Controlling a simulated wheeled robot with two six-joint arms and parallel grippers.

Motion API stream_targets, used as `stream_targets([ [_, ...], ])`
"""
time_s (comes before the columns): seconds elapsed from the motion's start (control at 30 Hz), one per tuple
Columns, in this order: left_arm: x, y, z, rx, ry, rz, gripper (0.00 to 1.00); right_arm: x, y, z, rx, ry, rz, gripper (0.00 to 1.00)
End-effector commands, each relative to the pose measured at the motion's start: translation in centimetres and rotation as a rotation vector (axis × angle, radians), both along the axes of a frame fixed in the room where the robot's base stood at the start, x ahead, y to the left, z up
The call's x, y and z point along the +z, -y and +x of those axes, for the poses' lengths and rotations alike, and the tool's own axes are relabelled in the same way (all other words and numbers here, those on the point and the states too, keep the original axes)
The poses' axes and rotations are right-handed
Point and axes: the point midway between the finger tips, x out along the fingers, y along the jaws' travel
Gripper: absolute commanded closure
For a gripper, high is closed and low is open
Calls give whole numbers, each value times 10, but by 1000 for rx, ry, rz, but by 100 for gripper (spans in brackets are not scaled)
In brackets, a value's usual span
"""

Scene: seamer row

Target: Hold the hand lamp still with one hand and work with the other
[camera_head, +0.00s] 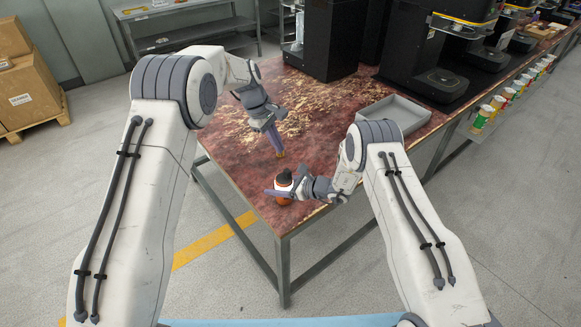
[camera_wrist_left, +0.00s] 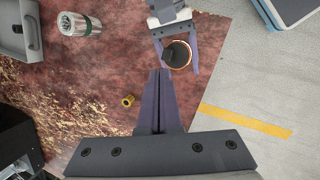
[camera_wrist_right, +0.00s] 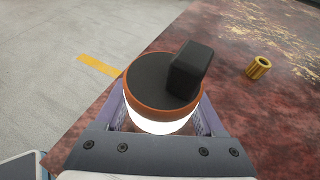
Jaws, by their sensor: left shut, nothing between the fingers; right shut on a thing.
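The hand lamp (camera_head: 284,181) has a black top with a block-shaped knob, an orange rim and a white glowing band. It is near the table's front corner; whether its base touches the table is hidden. My right gripper (camera_head: 281,192) is shut on it, one finger on each side, as the right wrist view shows the lamp (camera_wrist_right: 150,84) between the fingers. My left gripper (camera_head: 278,151) is shut and empty, pointing down over the table beyond the lamp. A small brass ribbed piece (camera_wrist_left: 128,101) lies beside the left fingers, apart from them in the left wrist view.
The worn red-brown table (camera_head: 230,160) ends close to the lamp. A grey tray (camera_head: 395,112) and a silver ribbed canister (camera_wrist_left: 79,25) are on it. Black machines (camera_head: 330,40) stand at the back. Much of the tabletop around the brass piece is clear.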

Motion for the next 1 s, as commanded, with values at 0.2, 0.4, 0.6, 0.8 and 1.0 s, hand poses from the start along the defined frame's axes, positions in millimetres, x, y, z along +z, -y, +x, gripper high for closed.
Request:
stream_targets([
  [0.2, 1, 13, 2, -482, 196, 49, 100, 0, 0, 0, 0, 0, 1, 93],
  [0.4, 2, 24, 4, -931, 369, 106, 100, 0, 0, 0, 0, 0, 1, 93],
  [0.6, 4, 35, 7, -1361, 523, 174, 100, 1, 0, 0, 0, 1, 0, 93],
  [0.8, 5, 43, 8, -1663, 622, 227, 100, 1, 0, 0, 0, 1, 0, 93],
  [1.0, 5, 46, 8, -1787, 658, 249, 100, 1, 0, 0, 0, 1, 0, 93],
])
